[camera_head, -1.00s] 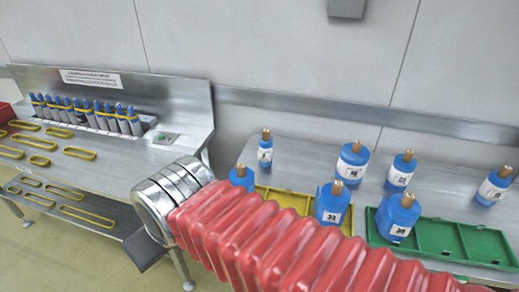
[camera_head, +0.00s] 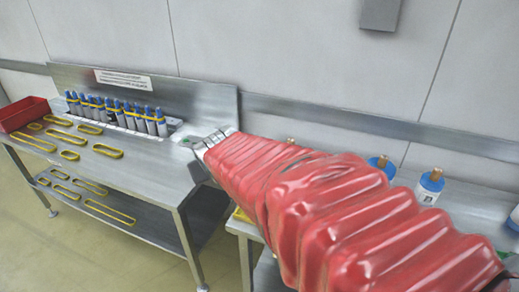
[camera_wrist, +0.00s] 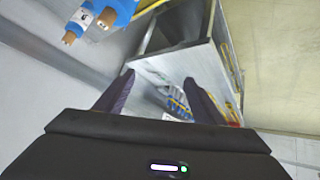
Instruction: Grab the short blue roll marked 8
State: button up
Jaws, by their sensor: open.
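A blue roll (camera_wrist: 118,10) with brown core ends and a white label shows at the top left of the wrist view, cut off by the picture edge. Its number cannot be read surely. In the head view, blue rolls stand on the right bench: one partly behind my arm (camera_head: 381,166), one beside it with a white label (camera_head: 430,186), and one at the right edge (camera_head: 515,217). I cannot tell which is marked 8. My gripper (camera_wrist: 159,78) is open and empty, its fingers pointing toward the left bench, with the roll off to their left. My arm hides much of the right bench.
The left bench (camera_head: 130,170) carries a row of blue-topped grey cylinders (camera_head: 118,113), several yellow loops (camera_head: 107,151) and a red bin (camera_head: 25,113). A wall with a metal rail (camera_head: 330,118) stands behind. A yellow tray (camera_head: 241,214) peeks out beside my arm.

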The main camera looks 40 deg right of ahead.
jog(key=w+d+f+m+t+h, duration=0.1)
jog(key=w+d, duration=0.1)
jog(key=d, duration=0.4)
jog(key=w+d+f+h, duration=0.1)
jog(key=w+d+f, duration=0.1)
jog(key=d, duration=0.5)
jog(key=s+d+f+t, duration=0.1)
jog(key=s+d+f, duration=0.2)
jog(key=d+f, duration=0.3)
jog(key=s+d+f+m+t, duration=0.1)
jog(key=d+f, duration=0.5)
jog(key=d, duration=0.9)
jog(key=shift+s+f+t, duration=0.25)
jog(key=shift+s+t, duration=0.45)
jog(key=shift+s, duration=0.55)
jog(key=x, duration=0.8)
jog(key=shift+w+f, duration=0.2)
jog(key=shift+w, duration=0.1)
jog(key=shift+x, duration=2.6)
jog(key=shift+f, duration=0.1)
